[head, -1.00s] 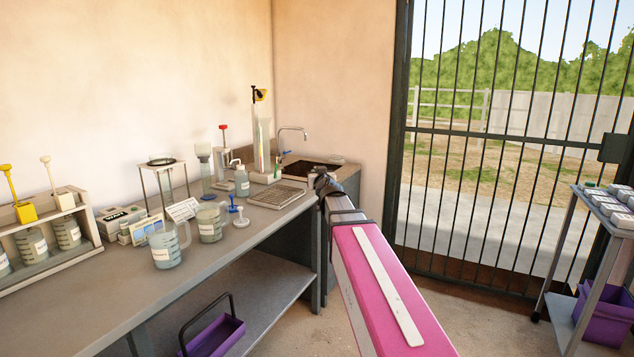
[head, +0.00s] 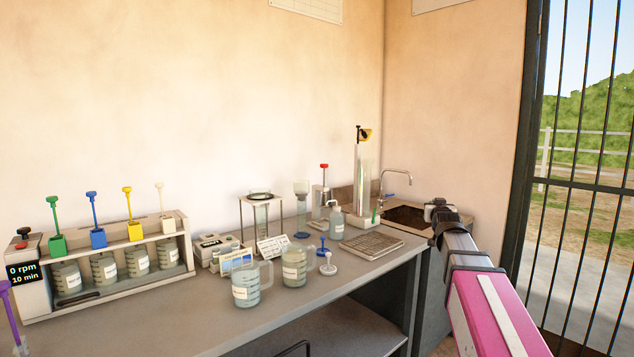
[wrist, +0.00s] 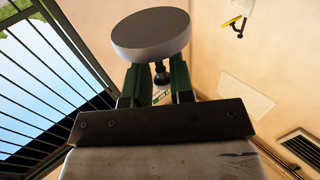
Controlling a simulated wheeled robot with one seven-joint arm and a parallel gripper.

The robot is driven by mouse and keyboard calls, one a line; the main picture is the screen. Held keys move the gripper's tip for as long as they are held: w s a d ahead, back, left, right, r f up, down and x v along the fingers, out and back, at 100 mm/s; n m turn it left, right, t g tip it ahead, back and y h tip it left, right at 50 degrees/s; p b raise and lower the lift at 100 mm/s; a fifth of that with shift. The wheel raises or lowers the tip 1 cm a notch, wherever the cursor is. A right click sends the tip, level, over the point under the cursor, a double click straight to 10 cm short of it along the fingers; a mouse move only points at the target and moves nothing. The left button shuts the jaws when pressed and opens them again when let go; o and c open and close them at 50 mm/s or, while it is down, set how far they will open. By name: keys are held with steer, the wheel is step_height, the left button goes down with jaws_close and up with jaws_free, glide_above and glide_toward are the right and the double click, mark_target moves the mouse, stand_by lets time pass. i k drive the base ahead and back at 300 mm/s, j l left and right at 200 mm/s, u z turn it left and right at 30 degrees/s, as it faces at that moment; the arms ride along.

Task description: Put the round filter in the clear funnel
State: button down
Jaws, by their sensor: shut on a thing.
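In the wrist view my gripper (wrist: 157,78) is shut on the stem below a wide, pale round disc, which I take to be the round filter (wrist: 150,34). The disc sits above the green fingertips, slightly tilted. In the head view my arm reaches toward the sink corner, and its fingers and the disc cannot be made out.
A ring stand (head: 260,205), beakers (head: 246,286), a wash bottle (head: 336,224), a tall cylinder (head: 362,185) and a drain tray (head: 367,244) crowd the bench. A stirrer rack (head: 160,225) is at left. A barred gate (head: 580,185) is at right.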

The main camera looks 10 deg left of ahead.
mark_target(302, 192)
steer(key=i+l, duration=0.35)
steer(key=i+l+u, duration=0.15)
steer(key=i+l, duration=0.2)
steer(key=l, duration=0.15)
steer(key=i+l, duration=0.35)
steer(key=l, duration=0.15)
steer(key=i+u, duration=0.1)
steer(key=u, duration=1.4)
